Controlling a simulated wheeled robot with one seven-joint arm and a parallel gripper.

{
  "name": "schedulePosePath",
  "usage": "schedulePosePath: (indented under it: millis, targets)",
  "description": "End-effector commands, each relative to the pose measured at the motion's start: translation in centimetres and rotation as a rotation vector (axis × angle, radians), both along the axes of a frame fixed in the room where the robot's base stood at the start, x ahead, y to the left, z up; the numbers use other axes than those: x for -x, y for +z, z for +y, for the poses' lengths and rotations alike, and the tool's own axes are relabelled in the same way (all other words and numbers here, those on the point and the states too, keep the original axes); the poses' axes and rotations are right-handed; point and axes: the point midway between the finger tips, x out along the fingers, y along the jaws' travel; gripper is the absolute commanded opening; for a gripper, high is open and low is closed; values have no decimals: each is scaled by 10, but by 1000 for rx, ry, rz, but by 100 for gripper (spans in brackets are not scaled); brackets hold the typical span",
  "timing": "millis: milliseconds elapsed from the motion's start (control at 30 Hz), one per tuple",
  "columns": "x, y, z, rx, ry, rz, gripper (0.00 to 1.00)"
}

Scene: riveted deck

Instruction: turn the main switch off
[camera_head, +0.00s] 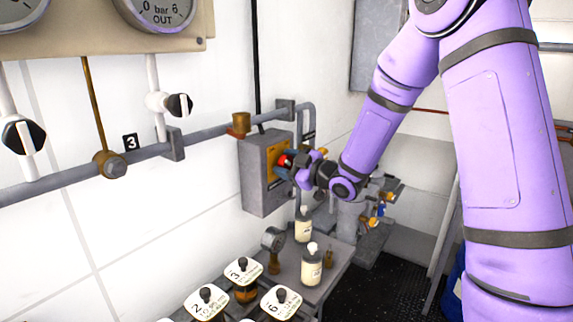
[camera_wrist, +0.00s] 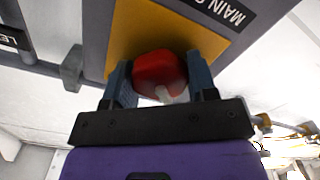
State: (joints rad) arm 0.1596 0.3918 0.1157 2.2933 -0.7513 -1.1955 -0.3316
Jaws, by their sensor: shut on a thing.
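The main switch is a red knob (camera_wrist: 160,75) on a yellow plate (camera_wrist: 128,38) on a grey box, with a partly cut off "MAIN" label (camera_wrist: 222,12) beside it in the wrist view. In the head view the grey switch box (camera_head: 256,180) is fixed to the white wall, and the red knob (camera_head: 285,161) shows just left of my gripper. My gripper (camera_wrist: 160,82) has one finger on each side of the knob and is shut on it. A small pale mark shows on the knob's near edge. In the head view my gripper (camera_head: 289,168) partly hides the knob and plate.
A grey pipe (camera_head: 75,181) with valves runs along the wall left of the box. Below stand two pale bottles (camera_head: 311,268) and several labelled jars (camera_head: 244,280) on a bench (camera_head: 338,262). Pipework with brass and blue fittings (camera_head: 378,210) lies to the right.

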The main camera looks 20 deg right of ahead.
Motion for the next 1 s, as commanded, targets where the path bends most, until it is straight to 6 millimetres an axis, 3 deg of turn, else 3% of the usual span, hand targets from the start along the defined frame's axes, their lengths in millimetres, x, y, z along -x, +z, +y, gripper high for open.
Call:
schedulePosePath:
  millis: [33,133,533,1000]
  targets:
    - [0,-1,0,1,0,2,57]
    - [0,-1,0,1,0,2,78]
    - [7,0,-6,1,-1,1,78]
    - [71,-1,-53,2,-3,2,78]
